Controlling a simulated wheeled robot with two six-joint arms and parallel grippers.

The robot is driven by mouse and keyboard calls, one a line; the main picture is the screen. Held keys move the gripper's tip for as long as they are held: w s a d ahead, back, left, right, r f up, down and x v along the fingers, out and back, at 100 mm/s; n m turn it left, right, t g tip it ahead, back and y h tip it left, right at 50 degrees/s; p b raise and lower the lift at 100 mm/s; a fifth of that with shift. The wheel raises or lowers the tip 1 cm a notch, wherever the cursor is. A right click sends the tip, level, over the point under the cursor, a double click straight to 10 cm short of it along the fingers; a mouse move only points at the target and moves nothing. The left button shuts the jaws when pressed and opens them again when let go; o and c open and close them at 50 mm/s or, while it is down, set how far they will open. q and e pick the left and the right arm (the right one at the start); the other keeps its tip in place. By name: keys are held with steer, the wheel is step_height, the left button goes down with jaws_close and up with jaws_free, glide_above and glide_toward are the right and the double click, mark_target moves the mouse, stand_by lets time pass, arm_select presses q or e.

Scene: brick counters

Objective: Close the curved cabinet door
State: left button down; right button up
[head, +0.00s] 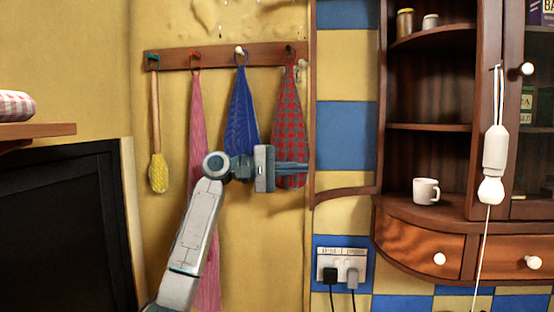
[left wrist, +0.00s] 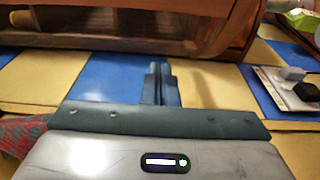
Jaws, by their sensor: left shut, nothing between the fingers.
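The curved cabinet door (head: 346,193) stands open, swung out to the left of the brown cabinet (head: 428,127). It has a thin wooden frame, and the tiles show through its pane. Its white knob (head: 303,65) is at the upper left of its free edge. My left gripper (head: 306,168) is shut and empty, pointing right, with its fingertips close to the lower free edge; I cannot tell whether they touch. In the left wrist view its shut fingers (left wrist: 160,82) point at the tiles and cabinet (left wrist: 130,38); the door is not clear there. My right gripper is not in view.
A hook rail (head: 225,55) with towels and a yellow brush hangs behind my left arm. A white mug (head: 426,191) stands on the cabinet's lower ledge. A socket with plugs (head: 342,268) is below the door. A white lamp on a cord (head: 495,150) hangs at right.

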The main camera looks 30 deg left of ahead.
arm_select(q)
steer(key=shift+s+d+r, duration=0.1)
steer(key=shift+s+d, duration=0.15)
steer(key=shift+d, duration=0.55)
steer(key=shift+d+p, duration=0.25)
steer(key=shift+p, duration=0.05)
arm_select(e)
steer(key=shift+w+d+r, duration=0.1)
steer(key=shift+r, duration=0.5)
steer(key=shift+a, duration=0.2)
